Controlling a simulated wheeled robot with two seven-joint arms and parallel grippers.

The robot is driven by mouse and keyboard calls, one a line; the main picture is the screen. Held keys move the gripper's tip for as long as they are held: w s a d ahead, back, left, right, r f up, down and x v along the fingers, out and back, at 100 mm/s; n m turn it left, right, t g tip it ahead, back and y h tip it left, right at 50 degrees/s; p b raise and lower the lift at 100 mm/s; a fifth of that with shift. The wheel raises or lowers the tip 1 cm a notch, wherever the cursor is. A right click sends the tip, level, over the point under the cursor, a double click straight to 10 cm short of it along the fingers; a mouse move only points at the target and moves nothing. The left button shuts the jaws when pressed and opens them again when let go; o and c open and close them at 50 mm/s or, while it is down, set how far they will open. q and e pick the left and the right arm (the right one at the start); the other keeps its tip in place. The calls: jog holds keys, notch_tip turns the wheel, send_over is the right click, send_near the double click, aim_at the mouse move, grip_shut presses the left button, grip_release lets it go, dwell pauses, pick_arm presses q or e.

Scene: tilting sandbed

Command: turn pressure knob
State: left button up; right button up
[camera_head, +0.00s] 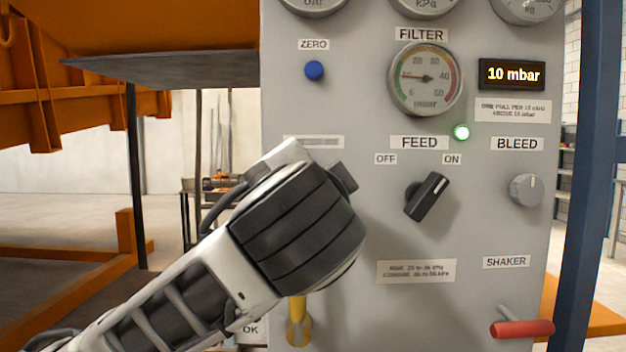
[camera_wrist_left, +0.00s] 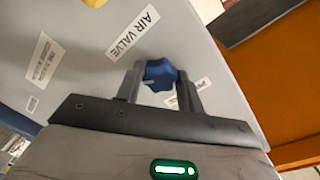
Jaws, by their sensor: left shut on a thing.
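A blue lobed knob (camera_wrist_left: 160,75) on the grey panel sits between the two fingers of my left gripper (camera_wrist_left: 159,78) in the left wrist view. The fingers are shut on it, one on each side. In the head view my left wrist covers this knob, and the fingertips are hidden behind it. A label (camera_head: 313,142) just above my wrist is too blurred and covered to read. My right gripper is not in view.
The grey panel (camera_head: 400,310) also bears a filter gauge (camera_head: 426,78), a display (camera_head: 511,74) reading 10 mbar, a black feed switch (camera_head: 427,196) pointing toward ON, a bleed knob (camera_head: 526,190), a red shaker handle (camera_head: 522,328) and a blue zero button (camera_head: 314,70).

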pick_arm(q)
jog(key=m+p, duration=0.2)
jog(key=m, duration=0.2)
jog(key=shift+m+y, duration=0.3)
jog(key=shift+m, duration=0.1)
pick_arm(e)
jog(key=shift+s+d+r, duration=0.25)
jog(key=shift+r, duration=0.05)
pick_arm(q)
jog(key=shift+m, duration=0.3)
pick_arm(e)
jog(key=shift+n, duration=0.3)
pick_arm(q)
jog(key=o, duration=1)
jog(key=shift+d, duration=0.1)
